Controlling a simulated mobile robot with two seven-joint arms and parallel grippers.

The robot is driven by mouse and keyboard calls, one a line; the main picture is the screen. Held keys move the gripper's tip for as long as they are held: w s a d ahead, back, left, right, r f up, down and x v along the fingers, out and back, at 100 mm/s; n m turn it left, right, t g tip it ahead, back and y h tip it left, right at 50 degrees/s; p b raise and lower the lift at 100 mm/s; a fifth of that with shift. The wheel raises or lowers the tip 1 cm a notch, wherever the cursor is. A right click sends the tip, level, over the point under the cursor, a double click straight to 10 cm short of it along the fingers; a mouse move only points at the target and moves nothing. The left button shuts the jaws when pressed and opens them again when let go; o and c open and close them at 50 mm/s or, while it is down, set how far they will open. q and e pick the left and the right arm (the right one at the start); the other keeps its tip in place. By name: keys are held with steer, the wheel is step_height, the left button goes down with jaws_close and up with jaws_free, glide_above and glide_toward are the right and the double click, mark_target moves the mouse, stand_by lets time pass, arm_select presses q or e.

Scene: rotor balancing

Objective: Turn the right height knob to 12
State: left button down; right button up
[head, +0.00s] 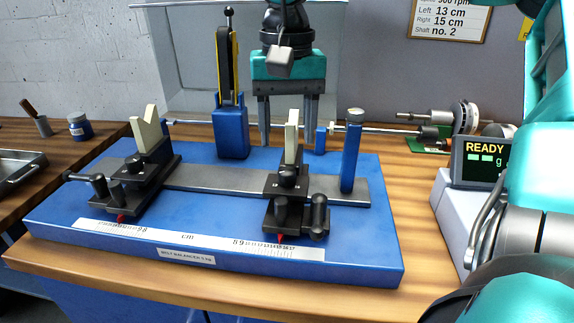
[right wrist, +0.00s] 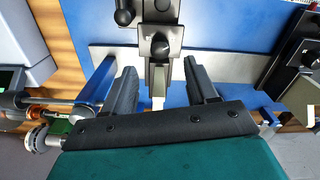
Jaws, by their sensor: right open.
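The right support carriage (head: 290,187) stands on the blue balancer base (head: 190,262), with a pale upright block (head: 292,128) on top. A round black knob (head: 287,176) sits on its front face; it also shows in the right wrist view (right wrist: 160,46). Below it are another dark knob (head: 281,203) and a black handle (head: 319,216). I see no readable number on these knobs. My right gripper (head: 286,138) points down behind the carriage, fingers apart and empty; in the right wrist view its fingers (right wrist: 163,80) lie either side of the pale block. My left gripper is out of view.
The left carriage (head: 130,185) bears a pale V-block. A blue post (head: 351,150) stands right of the right carriage, and a blue stand (head: 231,130) with a yellow-black lever rises behind. A READY display (head: 480,160) is at right. A sign (head: 450,18) reads Left 13 cm, Right 15 cm.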

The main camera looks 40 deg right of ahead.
mark_target(287, 171)
step_height(287, 171, down, 7)
steer(key=shift+r+b, duration=0.2)
steer(key=shift+b, duration=0.2)
steer(key=c, duration=1.1)
steer(key=shift+o, duration=0.2)
steer(key=shift+m+b, duration=0.4)
steer(key=shift+m, duration=0.3)
steer(key=o, duration=1.1)
steer(key=shift+c, duration=0.2)
